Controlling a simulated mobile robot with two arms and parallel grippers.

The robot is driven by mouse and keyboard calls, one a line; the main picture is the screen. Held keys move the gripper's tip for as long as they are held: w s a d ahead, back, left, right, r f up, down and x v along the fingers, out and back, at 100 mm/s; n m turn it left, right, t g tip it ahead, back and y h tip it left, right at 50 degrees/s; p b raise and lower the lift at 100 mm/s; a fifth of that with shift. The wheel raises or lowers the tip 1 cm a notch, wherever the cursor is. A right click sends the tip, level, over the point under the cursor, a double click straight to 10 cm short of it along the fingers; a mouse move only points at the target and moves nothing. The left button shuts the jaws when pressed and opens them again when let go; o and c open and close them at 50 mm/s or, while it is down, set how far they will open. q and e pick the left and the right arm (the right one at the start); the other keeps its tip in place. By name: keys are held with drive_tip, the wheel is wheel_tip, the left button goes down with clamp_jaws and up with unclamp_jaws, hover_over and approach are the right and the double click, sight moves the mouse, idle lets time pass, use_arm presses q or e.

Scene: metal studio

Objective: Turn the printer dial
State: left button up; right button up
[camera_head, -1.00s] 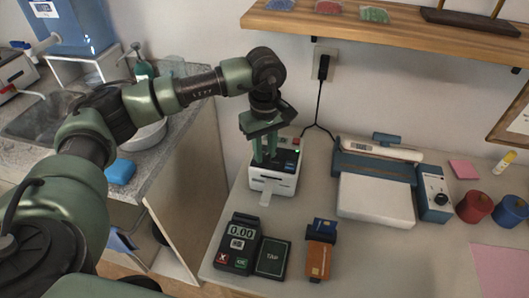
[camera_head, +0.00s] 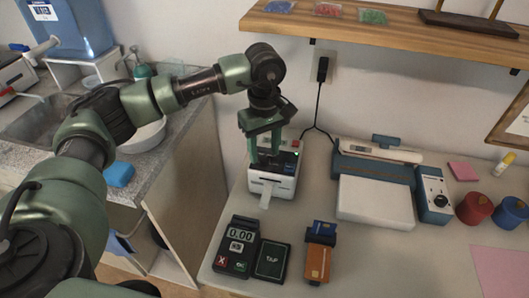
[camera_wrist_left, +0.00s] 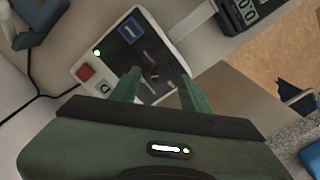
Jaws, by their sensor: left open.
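The printer (camera_head: 284,187) is a small white box with a dark top panel and a paper strip (camera_head: 266,198) coming out of its front. Its dark dial (camera_wrist_left: 153,74) shows on the panel in the left wrist view, among a blue label, a red button and a green light. My left gripper (camera_head: 264,158) points down over the printer's top. Its two green fingers are apart, one on each side of the dial in the left wrist view (camera_wrist_left: 157,86). I cannot tell whether they touch it. My right gripper is out of view.
A card terminal (camera_head: 236,247), a TAP pad (camera_head: 271,261) and a card holder (camera_head: 320,250) lie in front. A white and blue device (camera_head: 376,200) stands to the right. A power cable runs behind the printer to the wall outlet. A wooden shelf (camera_head: 400,34) hangs above.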

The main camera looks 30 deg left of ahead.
sight(265, 157)
use_arm(q)
wheel_tip(265, 157, up, 7)
drive_tip(key=shift+f+b, duration=0.2)
drive_tip(key=shift+b, duration=0.2)
drive_tip(key=shift+r, duration=0.1)
